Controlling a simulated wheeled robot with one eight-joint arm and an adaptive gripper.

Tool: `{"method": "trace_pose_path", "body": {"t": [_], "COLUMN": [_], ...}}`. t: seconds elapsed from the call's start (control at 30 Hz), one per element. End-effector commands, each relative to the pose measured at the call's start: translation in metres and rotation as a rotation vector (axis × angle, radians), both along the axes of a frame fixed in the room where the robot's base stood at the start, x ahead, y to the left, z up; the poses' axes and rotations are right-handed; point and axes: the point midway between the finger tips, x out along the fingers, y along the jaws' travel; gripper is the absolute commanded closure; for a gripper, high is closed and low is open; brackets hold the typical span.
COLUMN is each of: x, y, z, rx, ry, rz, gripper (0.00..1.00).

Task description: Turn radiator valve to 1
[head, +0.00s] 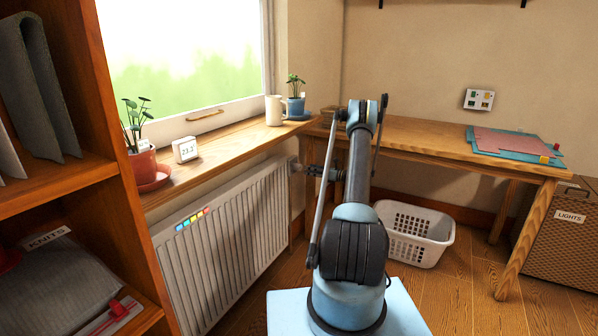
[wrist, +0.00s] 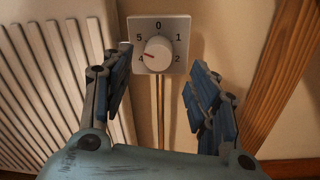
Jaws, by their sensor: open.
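The radiator valve (wrist: 160,48) shows in the wrist view as a square white plate with a round white knob (wrist: 158,53) and printed numbers around it. 0 is at the top, 1 upper right, 2 lower right, 4 lower left and 5 upper left. The knob's red mark points left and slightly down, near 4. My gripper (wrist: 160,84) is open and empty, its blue-padded fingers apart on either side below the knob, with none visibly touching it. In the head view the white radiator (head: 228,250) stands under the window sill; I cannot make out the dial there.
A pipe (wrist: 160,112) runs down from the valve. A wooden table leg (wrist: 284,70) stands to the right in the wrist view. The sill holds a white mug (head: 274,110), plants and a small display (head: 185,149). A white basket (head: 428,233) stands under the wooden table (head: 430,138).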

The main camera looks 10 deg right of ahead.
Motion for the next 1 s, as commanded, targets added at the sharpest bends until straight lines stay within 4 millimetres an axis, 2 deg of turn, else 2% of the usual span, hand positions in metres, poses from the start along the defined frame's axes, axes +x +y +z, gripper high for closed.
{"method": "trace_pose_path", "body": {"t": [0.2, 0.4, 0.87, 1.0], "x": [0.021, 0.035, 0.040, 0.040], "y": [0.033, 0.052, 0.060, 0.060], "z": [0.000, 0.000, 0.000, 0.000], "rx": [0.000, 0.000, 0.000, 0.000], "ry": [0.000, 0.000, 0.000, 0.000], "rz": [0.002, 0.001, 0.000, 0.000], "gripper": [0.46, 0.46, 0.46, 0.78]}}
